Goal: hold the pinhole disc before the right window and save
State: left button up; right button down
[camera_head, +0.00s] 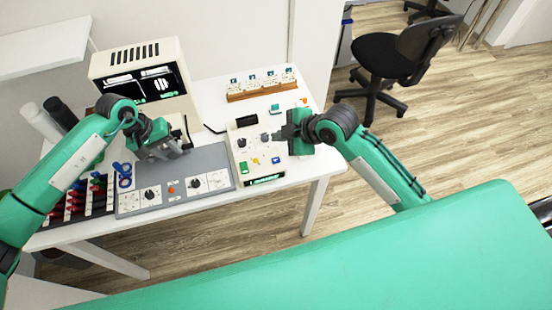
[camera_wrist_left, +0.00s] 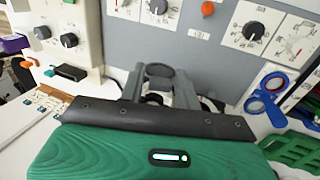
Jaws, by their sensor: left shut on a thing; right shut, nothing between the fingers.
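The cream tester (camera_head: 110,65) stands at the back left. Its dark screen shows two windows; the right window (camera_head: 163,84) holds a white striped shape. My left gripper (camera_head: 170,151) is below and in front of the screen, over the grey panel. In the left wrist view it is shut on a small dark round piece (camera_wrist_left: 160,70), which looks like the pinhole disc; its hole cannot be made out. The cream control box (camera_head: 248,148) carries knobs and coloured buttons. My right gripper (camera_head: 272,137) is shut and empty at the box's right side; contact cannot be told.
The grey panel (camera_head: 205,160) with knobs lies across the table's front. A dark rack (camera_head: 100,207) of coloured pieces and blue rings (camera_head: 124,176) are at left. A wooden rack (camera_head: 262,92) stands at the back right.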

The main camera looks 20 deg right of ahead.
aim_at(280, 161)
jog(key=shift+w+r, duration=0.1)
jog(key=shift+r, duration=0.05)
jog(key=shift+f, duration=4.45)
jog(key=shift+f, duration=0.15)
jog(key=shift+f, duration=0.25)
jog(key=shift+f, duration=0.4)
jog(key=shift+r, duration=0.8)
